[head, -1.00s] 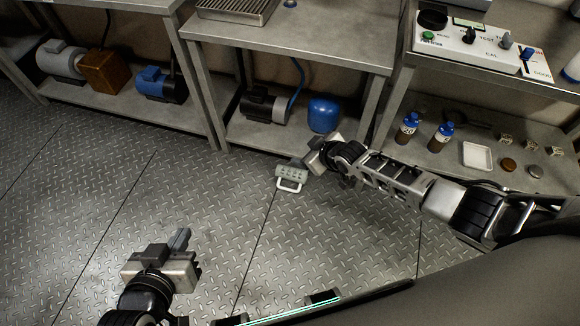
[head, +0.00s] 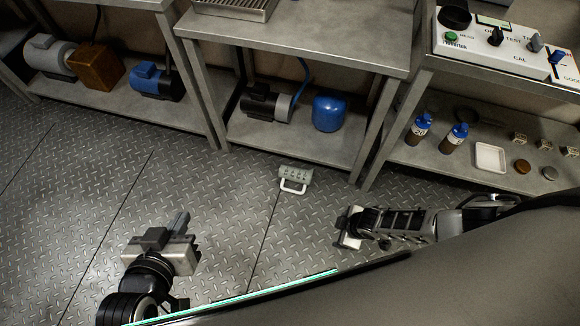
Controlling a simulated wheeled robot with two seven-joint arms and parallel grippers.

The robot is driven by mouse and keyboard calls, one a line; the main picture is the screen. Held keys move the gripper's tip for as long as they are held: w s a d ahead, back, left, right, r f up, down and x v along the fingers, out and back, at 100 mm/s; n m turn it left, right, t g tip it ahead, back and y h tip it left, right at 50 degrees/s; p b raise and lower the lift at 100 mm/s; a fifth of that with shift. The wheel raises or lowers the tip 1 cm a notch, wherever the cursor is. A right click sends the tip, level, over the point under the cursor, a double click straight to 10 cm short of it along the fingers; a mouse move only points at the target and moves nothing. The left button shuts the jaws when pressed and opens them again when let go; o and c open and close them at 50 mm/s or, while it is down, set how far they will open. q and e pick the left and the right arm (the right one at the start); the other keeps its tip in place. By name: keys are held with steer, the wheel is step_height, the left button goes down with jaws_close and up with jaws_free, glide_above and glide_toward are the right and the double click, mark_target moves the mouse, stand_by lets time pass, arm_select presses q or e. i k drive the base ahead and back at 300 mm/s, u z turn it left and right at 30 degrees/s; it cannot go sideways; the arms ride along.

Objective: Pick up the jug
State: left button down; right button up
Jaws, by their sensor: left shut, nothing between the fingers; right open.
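What looks like the jug (head: 297,174), a small grey-green dimpled body with a white handle (head: 293,187) facing me, is on the metal floor in front of the middle bench. I cannot tell whether it stands or lies. My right gripper (head: 343,229) is open and empty, below and to the right of the jug and apart from it. My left gripper (head: 179,224) is shut and empty, over the floor at the lower left, well away from the jug.
The middle bench's lower shelf (head: 290,143) holds a pump (head: 267,103) and a blue tank (head: 329,113). The right shelf bears two blue-capped bottles (head: 455,138) and a white tray (head: 491,157). A control box (head: 500,45) sits above. The floor around the jug is clear.

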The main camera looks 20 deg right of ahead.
mark_target(303, 176)
steer(key=i, duration=1.2)
